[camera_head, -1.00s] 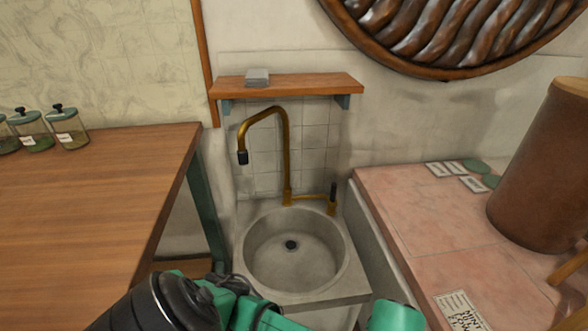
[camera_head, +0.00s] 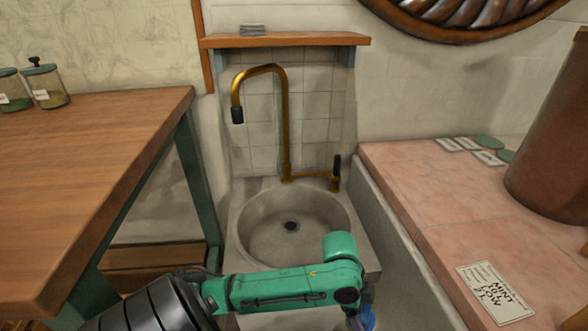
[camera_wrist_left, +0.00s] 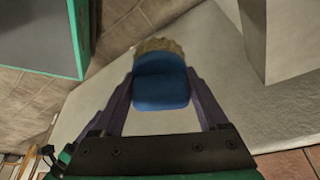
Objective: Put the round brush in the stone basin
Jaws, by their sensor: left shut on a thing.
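The stone basin (camera_head: 258,240) is a round grey bowl with a dark drain, below a brass tap (camera_head: 284,130). My left gripper (camera_head: 362,300) is at the lower right of the basin in the head view, pointing down and outside the bowl. It is shut on the round brush, which has a blue body (camera_wrist_left: 160,92) and tan bristles in the left wrist view. A bit of blue (camera_head: 369,320) shows below the gripper in the head view. The brush hangs in front of the basin, above the floor. My right gripper is not in view.
A wooden table (camera_head: 90,150) with green legs stands left of the basin. A pink tiled counter (camera_head: 420,200) with cards and a brown cylinder (camera_head: 555,150) is at the right. A wooden shelf (camera_head: 290,41) hangs above the tap. The bowl looks empty.

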